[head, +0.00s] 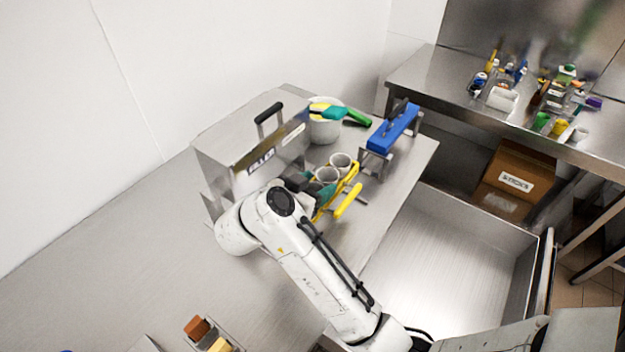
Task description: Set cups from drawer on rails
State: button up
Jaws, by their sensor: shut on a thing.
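My wrist hides part of the gripper and the rails' near end, so contact between this cup and the rails is unclear. The steel drawer (455,265) is open at the lower right, and the part of its floor that shows is bare.
A steel filler box (250,158) with a black handle stands behind my wrist. A white tub (324,130) with coloured tools and a blue block (393,128) on a stand are behind the cups.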

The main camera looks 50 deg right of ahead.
notch_tip(320, 180, down, 3)
jog(key=shift+r+b, duration=0.2)
jog(key=shift+b, duration=0.3)
notch_tip(320, 180, down, 2)
jog(key=b, duration=0.3)
jog(key=shift+f+p, duration=0.1)
jog(key=shift+p, duration=1.5)
dwell(1.0)
jog(key=shift+f, duration=2.95)
dwell(1.3)
